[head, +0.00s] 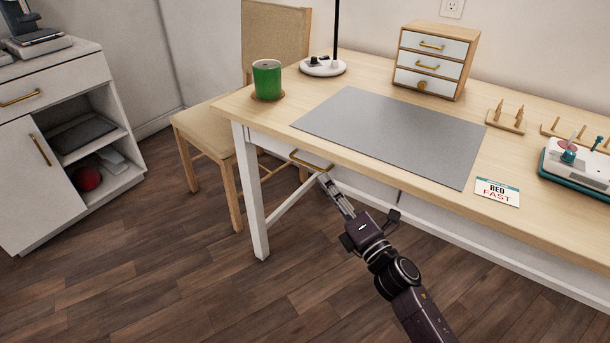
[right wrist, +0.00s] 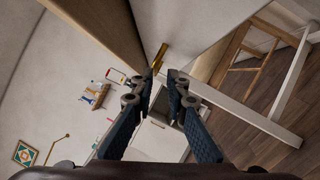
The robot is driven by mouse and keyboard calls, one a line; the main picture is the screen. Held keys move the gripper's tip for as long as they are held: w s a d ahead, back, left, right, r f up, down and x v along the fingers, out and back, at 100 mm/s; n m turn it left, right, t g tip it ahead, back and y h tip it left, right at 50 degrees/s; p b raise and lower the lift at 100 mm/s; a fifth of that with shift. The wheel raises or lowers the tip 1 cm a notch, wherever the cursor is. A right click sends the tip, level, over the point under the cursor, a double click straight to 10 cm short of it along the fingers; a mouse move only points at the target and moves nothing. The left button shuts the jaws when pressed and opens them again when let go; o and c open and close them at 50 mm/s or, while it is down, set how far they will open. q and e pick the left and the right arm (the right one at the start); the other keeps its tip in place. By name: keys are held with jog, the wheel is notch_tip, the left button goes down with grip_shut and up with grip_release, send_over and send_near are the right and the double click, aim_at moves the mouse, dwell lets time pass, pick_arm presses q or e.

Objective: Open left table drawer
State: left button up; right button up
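The left table drawer (head: 352,181) is a white front under the wooden tabletop, and it looks shut. Its brass handle (head: 311,160) sits below the table's front edge. My right gripper (head: 324,180) is at the handle, with its fingers pointing up toward it. In the right wrist view the two fingers (right wrist: 161,74) stand a small gap apart. The brass handle (right wrist: 160,57) shows just beyond and between their tips. I cannot tell whether a finger touches it. My left gripper is not in view.
A chair (head: 205,125) stands at the left end. The floor in front is clear.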

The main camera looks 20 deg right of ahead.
aim_at(304, 162)
jog(key=w+a+n, duration=0.1)
jog(key=w, duration=0.1)
jog(key=w+a+r+y, duration=0.1)
jog(key=w, duration=0.1)
jog(key=w+a+n, duration=0.1)
jog(key=w, duration=0.2)
jog(key=shift+a+r+n+y, duration=0.1)
jog(key=shift+r+n+y, duration=0.2)
jog(key=shift+y, duration=0.1)
jog(key=shift+w+a+r, duration=0.15)
jog(key=shift+w, duration=0.3)
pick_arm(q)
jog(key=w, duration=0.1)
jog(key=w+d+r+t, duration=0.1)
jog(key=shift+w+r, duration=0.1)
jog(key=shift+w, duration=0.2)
pick_arm(e)
grip_shut()
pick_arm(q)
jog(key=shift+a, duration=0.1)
pick_arm(e)
jog(key=shift+a, duration=0.1)
